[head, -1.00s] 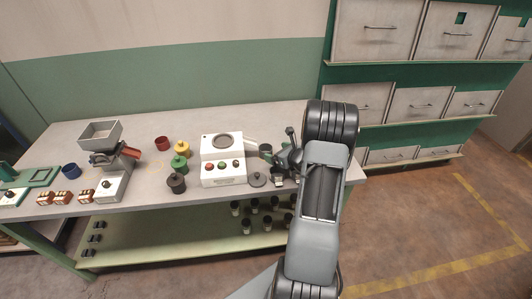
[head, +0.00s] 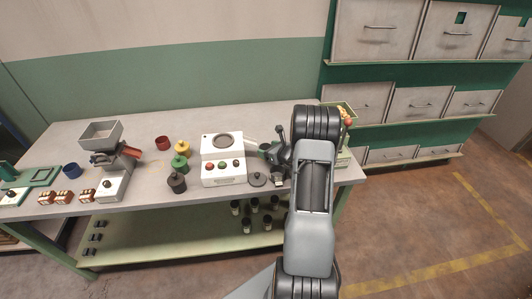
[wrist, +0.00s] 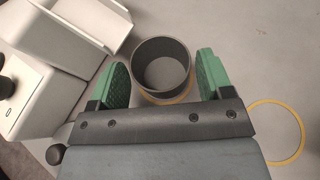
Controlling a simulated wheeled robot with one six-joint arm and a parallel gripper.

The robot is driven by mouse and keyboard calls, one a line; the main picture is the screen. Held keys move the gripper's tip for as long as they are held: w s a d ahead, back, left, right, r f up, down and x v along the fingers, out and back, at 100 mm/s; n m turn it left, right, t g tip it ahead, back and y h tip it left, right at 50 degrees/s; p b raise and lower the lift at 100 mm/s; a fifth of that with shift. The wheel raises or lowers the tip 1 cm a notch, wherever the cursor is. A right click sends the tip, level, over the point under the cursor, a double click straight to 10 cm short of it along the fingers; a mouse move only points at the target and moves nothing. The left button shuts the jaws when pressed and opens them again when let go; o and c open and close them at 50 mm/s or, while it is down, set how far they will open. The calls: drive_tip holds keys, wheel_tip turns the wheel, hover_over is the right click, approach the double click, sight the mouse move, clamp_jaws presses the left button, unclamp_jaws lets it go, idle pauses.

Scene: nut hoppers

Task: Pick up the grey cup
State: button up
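The grey cup (wrist: 164,70) stands upright and looks empty in the wrist view, on the pale table over a yellow ring mark. My gripper (wrist: 164,67) is open, with one green finger on each side of the cup and a visible gap on both sides. The cup is not touched by either finger. In the head view my gripper (head: 271,152) is low over the table, just right of the white machine; the cup cannot be made out there.
The white machine (head: 222,168) with coloured buttons is close on the left, its chute beside the cup. A dark round lid (head: 257,180) lies in front. Another yellow ring (wrist: 275,132) is empty. A green hopper (head: 345,112) stands at the table's right end. Coloured pots (head: 181,162) stand farther left.

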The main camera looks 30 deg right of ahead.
drive_tip(key=c, duration=0.6)
drive_tip(key=shift+s+r, duration=0.1)
